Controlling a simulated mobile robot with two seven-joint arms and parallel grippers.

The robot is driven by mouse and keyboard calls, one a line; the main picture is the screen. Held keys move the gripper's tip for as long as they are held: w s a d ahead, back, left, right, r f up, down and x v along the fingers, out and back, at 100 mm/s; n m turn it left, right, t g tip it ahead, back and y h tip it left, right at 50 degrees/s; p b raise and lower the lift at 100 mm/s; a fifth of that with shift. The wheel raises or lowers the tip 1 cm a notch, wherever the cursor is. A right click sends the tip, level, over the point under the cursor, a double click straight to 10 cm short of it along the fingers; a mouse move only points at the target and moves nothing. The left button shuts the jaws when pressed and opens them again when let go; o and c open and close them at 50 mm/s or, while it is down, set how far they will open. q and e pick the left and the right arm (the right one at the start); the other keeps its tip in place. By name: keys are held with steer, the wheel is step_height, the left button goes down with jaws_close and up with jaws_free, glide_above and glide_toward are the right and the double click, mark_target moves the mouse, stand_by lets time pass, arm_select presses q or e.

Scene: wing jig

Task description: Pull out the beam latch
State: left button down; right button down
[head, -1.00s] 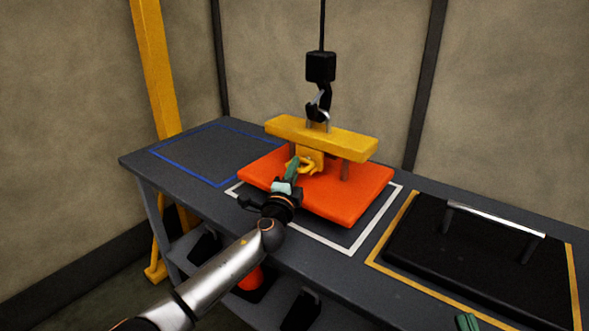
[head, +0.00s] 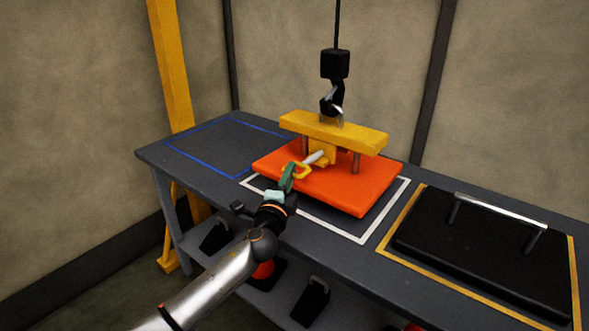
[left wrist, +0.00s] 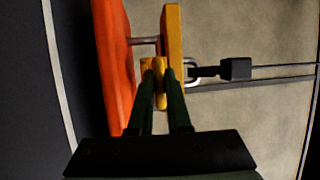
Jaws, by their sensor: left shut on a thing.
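The yellow lifting beam (head: 335,133) stands on posts over the orange panel (head: 335,185) on the bench. The beam latch has a yellow loop handle (head: 297,170) and a pale metal pin (head: 314,158). A length of the pin shows between the handle and the yellow block under the beam. I cannot tell whether its far end is still inside the block. My left gripper (head: 289,176) is shut on the handle, in front of the beam; in the left wrist view the handle (left wrist: 160,88) sits between the green fingers. My right gripper is not in view.
A black hoist hook (head: 332,100) hangs on a cable and joins the beam from above. A black plate with a metal handle (head: 500,210) lies at the right inside a yellow outline. The blue-outlined bench area (head: 222,145) at the left is clear.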

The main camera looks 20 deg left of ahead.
arm_select(q)
steer(key=shift+f, duration=0.1)
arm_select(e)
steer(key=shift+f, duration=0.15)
arm_select(q)
steer(key=c, duration=0.9)
jaws_free()
steer(key=shift+s, duration=0.1)
steer(key=shift+o, duration=0.2)
steer(key=s+f+p, duration=0.1)
steer(key=s, duration=1.1)
steer(key=shift+s+d+f, duration=0.2)
steer(key=shift+d+f, duration=0.05)
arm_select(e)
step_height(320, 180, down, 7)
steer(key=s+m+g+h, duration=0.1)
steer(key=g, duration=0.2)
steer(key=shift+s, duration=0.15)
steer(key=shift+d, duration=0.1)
